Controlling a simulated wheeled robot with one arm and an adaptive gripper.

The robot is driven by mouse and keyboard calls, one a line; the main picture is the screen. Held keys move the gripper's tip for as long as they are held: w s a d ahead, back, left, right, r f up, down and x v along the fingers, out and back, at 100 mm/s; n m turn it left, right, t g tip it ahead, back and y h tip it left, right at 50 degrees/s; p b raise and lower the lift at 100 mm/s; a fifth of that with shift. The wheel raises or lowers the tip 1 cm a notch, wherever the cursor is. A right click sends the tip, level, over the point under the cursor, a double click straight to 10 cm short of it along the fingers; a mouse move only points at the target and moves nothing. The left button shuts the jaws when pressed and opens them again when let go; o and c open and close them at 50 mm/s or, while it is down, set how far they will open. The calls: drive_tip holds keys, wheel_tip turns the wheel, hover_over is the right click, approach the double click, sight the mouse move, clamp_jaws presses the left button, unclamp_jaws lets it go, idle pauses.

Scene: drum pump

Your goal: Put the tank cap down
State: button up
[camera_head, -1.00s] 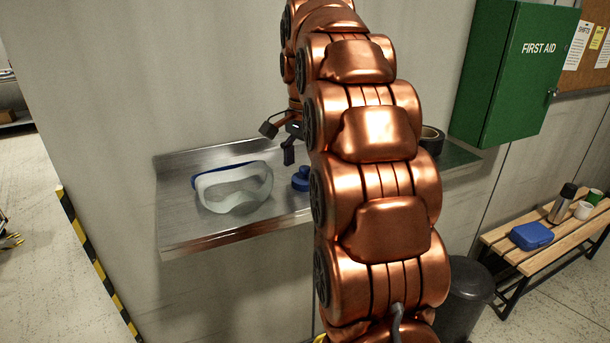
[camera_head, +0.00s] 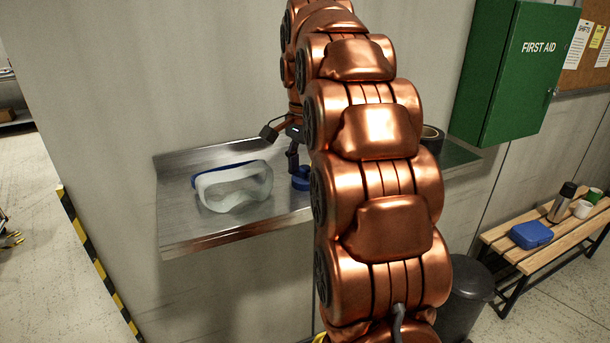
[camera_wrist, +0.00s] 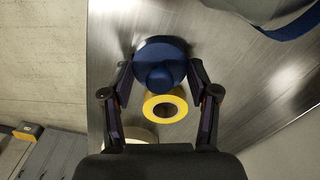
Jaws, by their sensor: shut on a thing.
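The blue tank cap (camera_head: 300,183) is at the surface of the metal shelf (camera_head: 190,240), right of the goggles and partly hidden by my arm. My gripper (camera_wrist: 160,78) is shut on the cap, one finger on each side. In the head view my gripper (camera_head: 293,162) shows only in part at the cap, mostly behind my arm.
White goggles with a blue strap (camera_head: 235,187) lie left of the cap. A yellow-rimmed roll (camera_wrist: 165,107) shows close to the cap in the wrist view. A dark roll (camera_head: 432,138) stands farther right on the shelf. The shelf's front left is bare.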

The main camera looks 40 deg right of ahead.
sight(305, 166)
drive_tip(key=shift+r, duration=0.1)
drive_tip(key=shift+r+b, duration=0.65)
drive_tip(key=shift+r, duration=0.95)
drive_tip(key=s+a+r+b, duration=0.1)
drive_tip(key=s+a+b, duration=0.1)
drive_tip(key=s+a, duration=0.6)
drive_tip(key=s, duration=0.5)
drive_tip(key=shift+a+r, duration=0.3)
drive_tip(key=shift+a, duration=0.1)
drive_tip(key=shift+s, duration=0.15)
drive_tip(key=shift+s, duration=0.1)
